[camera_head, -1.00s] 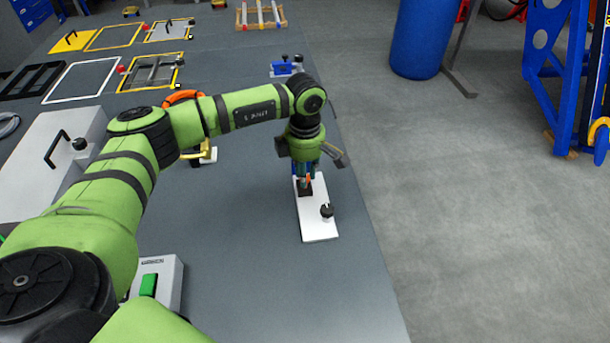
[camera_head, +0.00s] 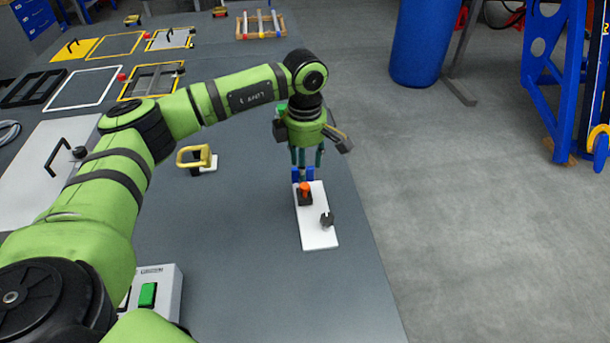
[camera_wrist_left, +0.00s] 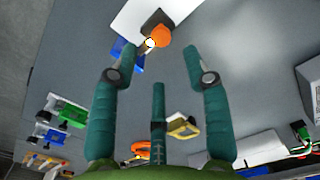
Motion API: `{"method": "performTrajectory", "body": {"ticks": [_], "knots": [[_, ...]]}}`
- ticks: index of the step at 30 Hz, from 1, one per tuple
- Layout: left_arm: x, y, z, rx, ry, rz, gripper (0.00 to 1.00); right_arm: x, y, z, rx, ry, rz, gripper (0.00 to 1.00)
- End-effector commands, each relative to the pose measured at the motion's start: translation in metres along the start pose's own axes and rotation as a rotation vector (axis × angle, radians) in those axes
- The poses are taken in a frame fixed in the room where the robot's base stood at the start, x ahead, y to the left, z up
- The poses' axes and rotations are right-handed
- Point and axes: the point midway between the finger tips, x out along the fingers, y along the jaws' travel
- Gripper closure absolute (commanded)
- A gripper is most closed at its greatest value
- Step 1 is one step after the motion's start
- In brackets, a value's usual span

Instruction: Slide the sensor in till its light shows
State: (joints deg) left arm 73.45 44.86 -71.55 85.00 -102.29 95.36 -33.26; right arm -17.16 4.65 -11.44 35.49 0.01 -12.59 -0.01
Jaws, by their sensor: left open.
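The sensor appears to be the orange-topped piece (camera_head: 304,187). It stands in a black block (camera_head: 305,199) on a white plate (camera_head: 319,232). In the left wrist view the orange top (camera_wrist_left: 160,36) shows at the upper middle, with a small bright round spot with a yellowish rim beside it. I cannot tell for sure whether that spot is a lit light. My left gripper (camera_head: 306,167) is above and behind the block, pointing down, open and empty, its fingers apart from the sensor. My right gripper is not in view.
A black knob (camera_head: 327,219) stands on the same plate. A blue piece (camera_head: 297,174) is just behind the block. A yellow handle (camera_head: 194,156) stands to the left, and a box with a green button (camera_head: 148,295) in front. The bench's right edge is close to the plate.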

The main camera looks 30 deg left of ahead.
Motion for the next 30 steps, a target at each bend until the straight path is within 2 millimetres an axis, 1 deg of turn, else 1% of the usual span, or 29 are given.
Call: {"method": "performTrajectory", "body": {"ticks": [1, 4, 6, 10, 15, 30], "knots": [[-0.012, 0.0, 0.0, 0.001, -0.001, 0.003, 0.52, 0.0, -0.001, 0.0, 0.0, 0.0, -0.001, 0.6], [-0.03, 0.0, 0.0, 0.001, -0.001, 0.003, 0.52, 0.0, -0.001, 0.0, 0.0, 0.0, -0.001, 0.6], [-0.04, 0.0, 0.0, 0.001, 0.0, 0.001, 0.52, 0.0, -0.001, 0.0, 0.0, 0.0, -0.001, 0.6], [-0.052, 0.0, 0.0, 0.001, 0.0, -0.001, 0.52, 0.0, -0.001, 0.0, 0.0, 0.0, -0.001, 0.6], [-0.056, -0.001, 0.0, 0.001, 0.0, -0.002, 0.52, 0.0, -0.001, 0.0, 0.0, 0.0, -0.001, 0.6], [-0.056, 0.0, 0.0, 0.001, 0.0, -0.002, 0.52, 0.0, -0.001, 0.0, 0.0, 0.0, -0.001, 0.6]]}}
